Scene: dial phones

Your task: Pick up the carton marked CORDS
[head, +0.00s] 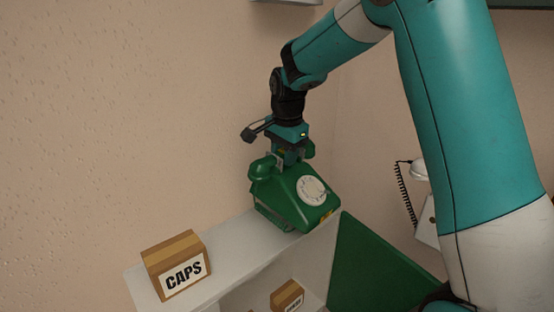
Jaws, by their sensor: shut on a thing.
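My gripper (288,158) points down over a green dial phone (295,199) with a pale round dial. The jaws are shut on the middle of the phone's green handset (262,169), between its two ends; the fingertips are partly hidden. The handset lies across the top of the phone. The phone is at the right end of the white shelf top; I cannot tell if it rests fully on it. A brown carton (287,294) sits in the compartment below; its label is too small and cut off to read. No label reading CORDS is legible.
A carton marked CAPS (178,265) stands on the left of the white shelf unit's top (227,250). A green panel (375,266) slopes at the unit's right. A white wall phone (425,172) with a coiled cord hangs at the right. Bare shelf top lies between CAPS and the green phone.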

